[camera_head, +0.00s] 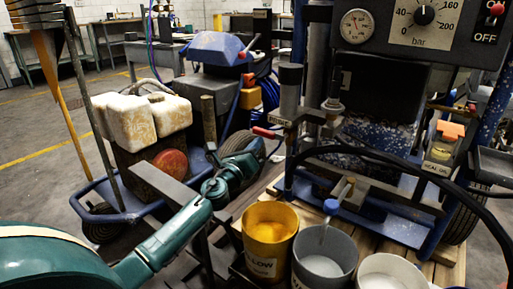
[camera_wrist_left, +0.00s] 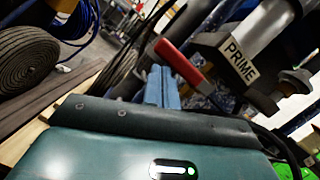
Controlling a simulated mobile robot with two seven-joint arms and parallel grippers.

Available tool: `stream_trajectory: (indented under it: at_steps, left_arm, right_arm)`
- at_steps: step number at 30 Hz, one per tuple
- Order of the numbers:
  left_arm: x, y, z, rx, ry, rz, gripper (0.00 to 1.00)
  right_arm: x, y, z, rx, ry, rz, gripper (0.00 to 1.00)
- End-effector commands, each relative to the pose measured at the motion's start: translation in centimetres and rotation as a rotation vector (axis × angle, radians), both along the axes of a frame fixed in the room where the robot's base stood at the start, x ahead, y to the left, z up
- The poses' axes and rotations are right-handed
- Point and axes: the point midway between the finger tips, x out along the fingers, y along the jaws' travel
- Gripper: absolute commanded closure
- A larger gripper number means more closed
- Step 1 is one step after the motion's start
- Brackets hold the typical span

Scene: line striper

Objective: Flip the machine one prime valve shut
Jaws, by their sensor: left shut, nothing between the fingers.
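The prime valve has a red handle (camera_head: 264,132) that sticks out to the left of a grey block marked PRIME (camera_head: 281,119), on the blue striping machine (camera_head: 375,135) at the right. In the left wrist view the red handle (camera_wrist_left: 180,64) slants across, just above the fingertips, with the PRIME label (camera_wrist_left: 238,60) to its right. My left gripper (camera_head: 259,149) is shut and empty, just below the handle in the head view. Its blue fingers (camera_wrist_left: 163,86) lie together in the wrist view. I cannot tell whether they touch the handle. My right gripper is not in view.
A yellow bucket (camera_head: 268,262), a grey bucket (camera_head: 325,274) and a white bucket (camera_head: 390,274) stand in front of the machine. A black hose (camera_head: 400,160) arcs across its front. A cart with white jugs (camera_head: 140,115) stands to the left of my arm.

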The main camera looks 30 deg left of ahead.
Motion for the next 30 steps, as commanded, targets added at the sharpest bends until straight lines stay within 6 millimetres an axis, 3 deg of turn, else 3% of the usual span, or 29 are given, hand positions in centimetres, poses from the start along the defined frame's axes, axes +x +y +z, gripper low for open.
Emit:
stream_trajectory:
  at_steps: [19,30]
  left_arm:
    - [-0.3,0.1,0.3,0.016,-0.005,0.001,1.0]
    - [-5.4,-0.2,-1.1,0.016,0.0,-0.001,1.0]
  right_arm:
    - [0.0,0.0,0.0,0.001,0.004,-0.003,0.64]
    - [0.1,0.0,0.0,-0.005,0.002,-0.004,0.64]
